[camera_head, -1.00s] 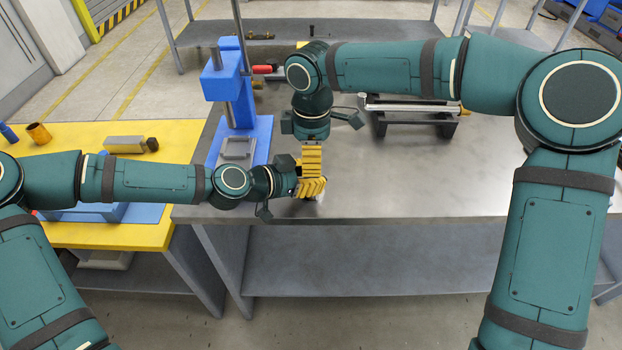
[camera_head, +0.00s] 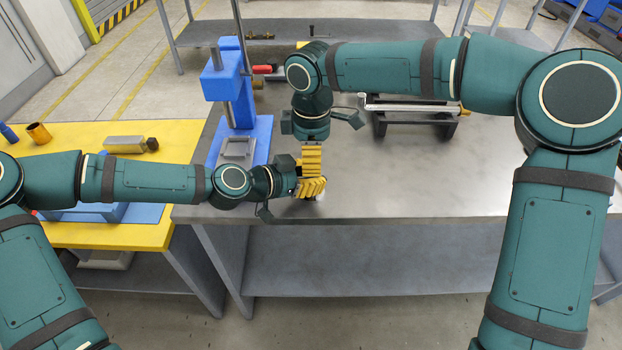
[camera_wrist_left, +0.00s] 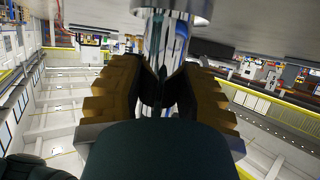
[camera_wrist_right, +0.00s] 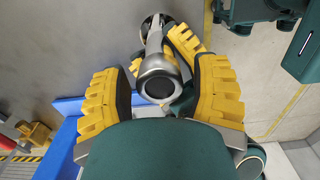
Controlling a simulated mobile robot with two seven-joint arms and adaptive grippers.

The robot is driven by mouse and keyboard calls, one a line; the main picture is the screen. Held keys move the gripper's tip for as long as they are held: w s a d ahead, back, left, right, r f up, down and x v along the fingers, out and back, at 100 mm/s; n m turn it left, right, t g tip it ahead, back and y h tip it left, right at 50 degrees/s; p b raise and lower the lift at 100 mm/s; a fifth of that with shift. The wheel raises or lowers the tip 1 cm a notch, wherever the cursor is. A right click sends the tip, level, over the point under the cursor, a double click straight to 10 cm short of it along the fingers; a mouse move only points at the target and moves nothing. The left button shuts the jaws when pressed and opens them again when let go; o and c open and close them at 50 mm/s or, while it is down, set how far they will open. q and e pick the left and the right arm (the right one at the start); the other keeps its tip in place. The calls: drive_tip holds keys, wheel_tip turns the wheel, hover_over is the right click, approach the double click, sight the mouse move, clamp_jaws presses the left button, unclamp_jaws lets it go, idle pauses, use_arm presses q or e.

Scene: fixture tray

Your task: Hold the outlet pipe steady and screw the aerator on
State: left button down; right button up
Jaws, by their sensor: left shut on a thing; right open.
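The outlet pipe (camera_wrist_left: 165,45) is a shiny chrome tube with a wide round base at the top of the left wrist view. My left gripper (camera_head: 314,187) is shut around it; its yellow fingers press from both sides. In the right wrist view the pipe (camera_wrist_right: 154,36) ends in a wider silver collar with a dark round face, apparently the aerator (camera_wrist_right: 158,87). I cannot tell how tightly it sits. My right gripper (camera_wrist_right: 160,95) is open, its fingers on either side of the collar with gaps. In the head view the grippers hide the pipe.
A blue press (camera_head: 238,110) stands left of the grippers on the grey metal table (camera_head: 420,185). A dark fixture with a silver bar (camera_head: 415,108) lies behind right. A yellow table (camera_head: 85,235) at left holds several parts. The grey table's front right is clear.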

drive_tip(key=shift+r, duration=2.3)
drive_tip(key=o, duration=0.7)
drive_tip(key=shift+c, duration=0.2)
drive_tip(key=shift+r, duration=0.1)
wheel_tip(320, 180, up, 12)
use_arm(q)
drive_tip(key=c, duration=0.6)
unclamp_jaws()
